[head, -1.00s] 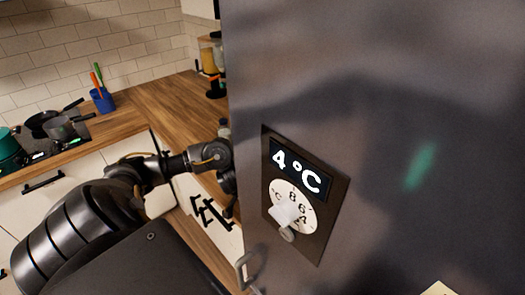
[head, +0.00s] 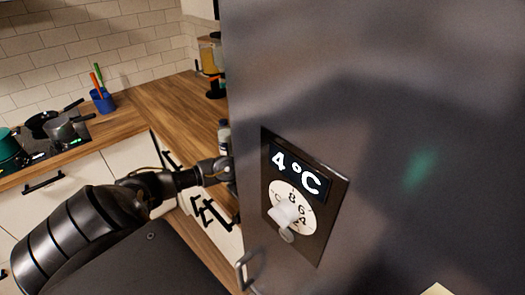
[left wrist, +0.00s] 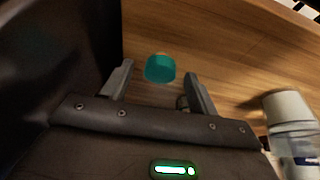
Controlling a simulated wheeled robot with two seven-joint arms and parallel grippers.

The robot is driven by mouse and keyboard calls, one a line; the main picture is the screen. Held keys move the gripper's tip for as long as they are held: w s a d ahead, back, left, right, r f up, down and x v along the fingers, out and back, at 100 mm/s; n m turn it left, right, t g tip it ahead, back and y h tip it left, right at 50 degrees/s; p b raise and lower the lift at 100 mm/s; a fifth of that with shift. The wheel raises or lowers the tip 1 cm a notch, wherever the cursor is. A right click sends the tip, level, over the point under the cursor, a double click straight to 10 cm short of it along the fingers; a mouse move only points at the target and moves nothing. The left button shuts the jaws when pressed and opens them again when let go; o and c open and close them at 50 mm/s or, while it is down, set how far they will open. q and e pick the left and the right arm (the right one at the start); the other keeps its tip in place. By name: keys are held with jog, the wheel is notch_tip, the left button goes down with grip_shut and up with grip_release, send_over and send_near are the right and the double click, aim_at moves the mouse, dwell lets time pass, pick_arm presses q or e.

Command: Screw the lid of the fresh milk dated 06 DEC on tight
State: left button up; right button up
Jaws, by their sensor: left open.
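In the left wrist view a small teal rounded piece (left wrist: 160,68), perhaps a lid, shows between and beyond the fingertips of my left gripper (left wrist: 159,70). The fingers are apart and I see no contact with it. A clear bottle with a pale grey-white cap (left wrist: 287,107) and a label stands at the right of that view, outside the fingers. No date is readable, so I cannot tell which is the 06 DEC milk. In the head view a bottle (head: 224,136) shows beside the grey door; my left gripper is mostly hidden behind it. My right gripper is out of view.
A large grey door (head: 400,100) with a 4 °C display (head: 297,169) and dial (head: 292,208) fills the right of the head view. The wooden counter (head: 175,105) is largely clear. A blue utensil cup (head: 103,101) and pots (head: 65,128) stand at the left.

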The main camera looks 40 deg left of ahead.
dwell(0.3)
pick_arm(q)
jog(key=c, duration=1.1)
jog(key=shift+c, duration=0.2)
jog(key=shift+r, duration=0.55)
jog(key=s+a+r+b, duration=0.5)
jog(key=s+a+r, duration=0.1)
jog(key=s+r, duration=0.5)
jog(key=shift+s+r, duration=0.3)
jog(key=shift+s, duration=0.5)
jog(key=shift+r, duration=0.1)
